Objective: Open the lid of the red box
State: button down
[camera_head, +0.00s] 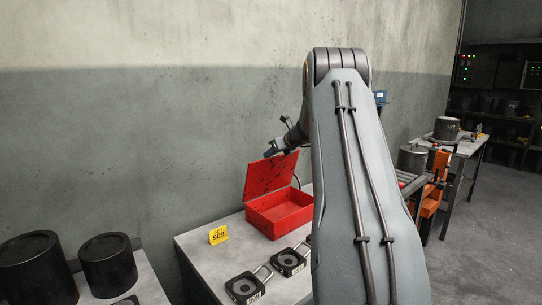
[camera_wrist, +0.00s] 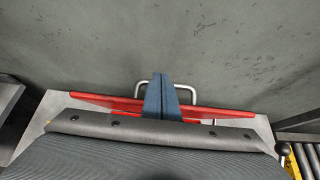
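The red box (camera_head: 281,210) sits on a grey table. Its lid (camera_head: 268,176) is raised and stands tilted up at the back, so the inside shows. In the wrist view the red lid (camera_wrist: 105,101) is seen nearly edge-on, with a silver handle (camera_wrist: 142,86) on it. My gripper (camera_head: 277,148) is at the lid's upper edge. In the wrist view my gripper's blue fingers (camera_wrist: 160,88) are together across the middle of the handle, which they hide. They appear shut on it.
A yellow tag marked 509 (camera_head: 218,235) stands left of the box. Dark padlock-like blocks (camera_head: 247,287) lie in front of it. Black cylinders (camera_head: 108,261) stand at the lower left. A concrete wall (camera_head: 150,150) is close behind the table.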

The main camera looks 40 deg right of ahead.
jog(key=shift+d, duration=0.2)
jog(key=shift+s+r, duration=0.1)
jog(key=s+r+p, duration=0.5)
jog(key=r+p, duration=0.2)
jog(key=r, duration=0.2)
jog(key=s+a+f+n+g+b, duration=0.25)
jog(key=a+f+n, duration=0.2)
jog(key=a, duration=0.45)
jog(key=s+a+f+n+g+y+b, duration=0.1)
jog(key=s+a+f+n, duration=0.35)
jog(key=a, duration=0.45)
jog(key=s+a+f+n+g+b, duration=0.2)
jog(key=s+a+f+n, duration=0.15)
jog(key=a+n, duration=0.4)
jog(key=s+a+f+n+g+b, duration=0.1)
jog(key=s+a+f+n, duration=0.3)
jog(key=s, duration=0.5)
jog(key=s+a+f+n+g+h+b, duration=0.1)
jog(key=s+a+f+n+g+b, duration=0.1)
jog(key=s+a+f+n, duration=0.2)
jog(key=s+a+f+n+g+b, duration=0.1)
jog(key=s+a+f+n, duration=0.3)
jog(key=s+a+n, duration=0.5)
jog(key=s+n, duration=0.1)
jog(key=s, duration=0.4)
jog(key=shift+s+a+h+b, duration=0.15)
jog(key=shift+s+h+b, duration=0.15)
jog(key=shift+s+h, duration=0.1)
jog(key=shift+n+g, duration=0.25)
